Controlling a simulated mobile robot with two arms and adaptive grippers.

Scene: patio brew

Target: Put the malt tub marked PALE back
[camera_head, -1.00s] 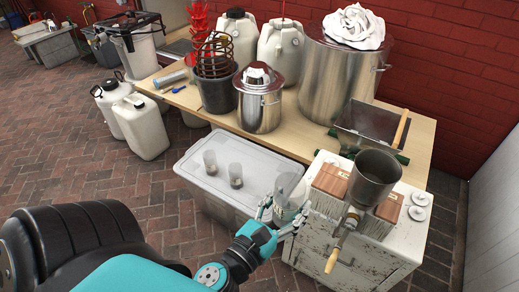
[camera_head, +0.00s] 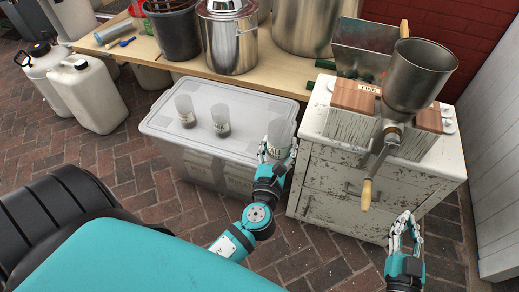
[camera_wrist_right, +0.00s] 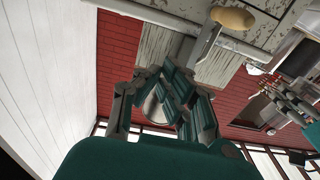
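Two clear tubs with some grain inside, a left one (camera_head: 185,111) and a middle one (camera_head: 220,121), stand on the lid of a translucent storage box (camera_head: 160,127) in the head view. A third, larger-looking clear tub (camera_head: 281,131) is at the lid's right end, between the fingers of my left gripper (camera_head: 278,152), which appears shut on it. Its label is partly hidden by the fingers, and I cannot read it surely. My right gripper (camera_head: 405,224) is open and empty, low in front of the white cabinet; its spread fingers show in the wrist view (camera_wrist_right: 160,85).
A grain mill with a metal hopper (camera_head: 420,75) and a wooden-handled crank (camera_head: 366,195) stands on the worn white cabinet (camera_head: 325,185). Behind, a wooden bench (camera_head: 180,66) carries pots and a bucket. White jugs (camera_head: 92,95) stand at the left. Brick floor lies clear in front.

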